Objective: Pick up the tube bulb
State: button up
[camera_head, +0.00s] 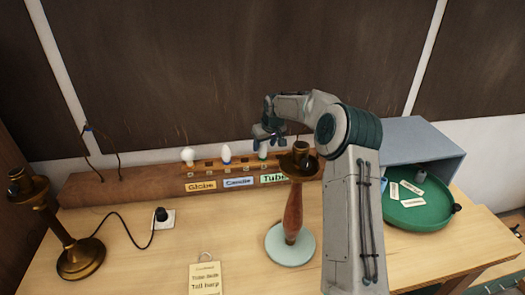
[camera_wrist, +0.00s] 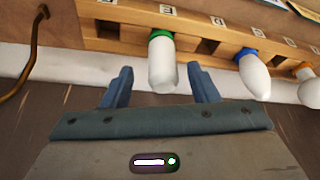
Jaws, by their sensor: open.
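The tube bulb (camera_head: 263,152) is at the right end of the bulb row in the wooden rack, above the green "Tube" label (camera_head: 274,178). In the wrist view the white tube bulb (camera_wrist: 162,68) has a green collar and sits in the rack. My gripper (camera_head: 264,139) is over the tube bulb. In the wrist view its open blue fingers (camera_wrist: 161,76) stand on either side of the bulb's white end, with a gap visible on both sides. The head view partly hides the bulb behind the gripper.
The candle bulb (camera_head: 226,153) with a blue collar and the globe bulb (camera_head: 187,156) stand in the same rack (camera_head: 160,182). A wooden lamp stand (camera_head: 293,212) is close in front. A brass lamp (camera_head: 80,256) stands left, and a green tray (camera_head: 420,213) right.

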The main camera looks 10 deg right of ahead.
aim_at(262, 150)
jog(key=p+x, duration=0.1)
jog(key=x, duration=0.2)
jog(key=shift+w+a+f+p, duration=0.1)
jog(key=shift+a+p, duration=0.1)
jog(key=shift+p, duration=0.2)
jog(key=shift+w+f, duration=0.2)
jog(key=shift+f, duration=0.4)
jog(key=shift+c, duration=0.3)
jog(key=c, duration=1)
jog(key=shift+r, duration=0.1)
